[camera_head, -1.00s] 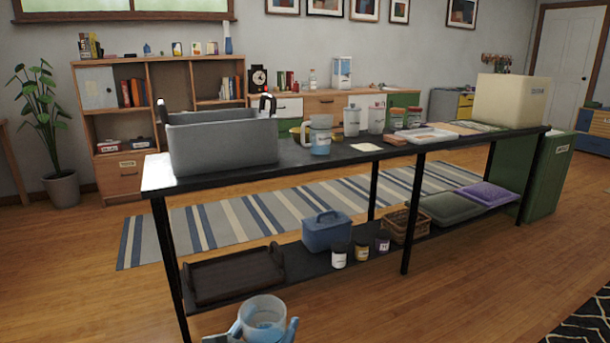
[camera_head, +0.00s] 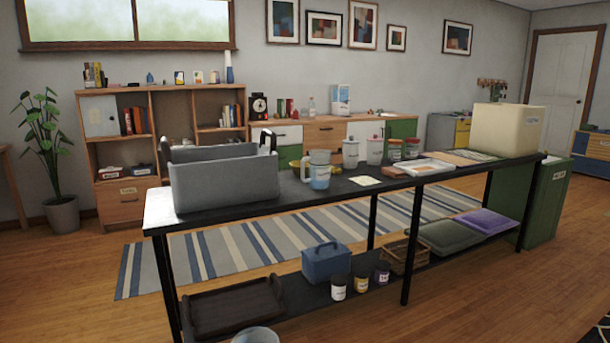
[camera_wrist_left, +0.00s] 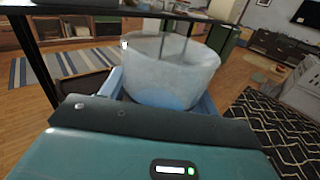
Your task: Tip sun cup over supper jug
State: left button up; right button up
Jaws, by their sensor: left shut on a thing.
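A pale, translucent cup (camera_wrist_left: 165,75) is between the blue fingers of my left gripper (camera_wrist_left: 162,98) in the left wrist view, and the gripper is shut on it. The cup looks roughly upright. In the head view only the top of the cup (camera_head: 256,336) shows at the bottom edge, and the gripper itself is out of frame. A pale jug (camera_head: 319,172) with a side handle and a bluish lower part stands upright on the black table. The cup is apart from the jug, low and on the near side of the table. My right gripper is not in view.
The black table (camera_head: 290,197) also carries a grey bin (camera_head: 225,183), several canisters and jars, a white tray (camera_head: 424,167) and a cream box (camera_head: 506,130). Its lower shelf holds a dark tray (camera_head: 235,306) and a blue box (camera_head: 327,262).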

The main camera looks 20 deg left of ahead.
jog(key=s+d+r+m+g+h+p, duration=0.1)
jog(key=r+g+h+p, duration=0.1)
jog(key=p, duration=1)
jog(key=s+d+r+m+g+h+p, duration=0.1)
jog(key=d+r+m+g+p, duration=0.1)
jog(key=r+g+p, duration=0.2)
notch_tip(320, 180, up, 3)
jog(key=p, duration=0.8)
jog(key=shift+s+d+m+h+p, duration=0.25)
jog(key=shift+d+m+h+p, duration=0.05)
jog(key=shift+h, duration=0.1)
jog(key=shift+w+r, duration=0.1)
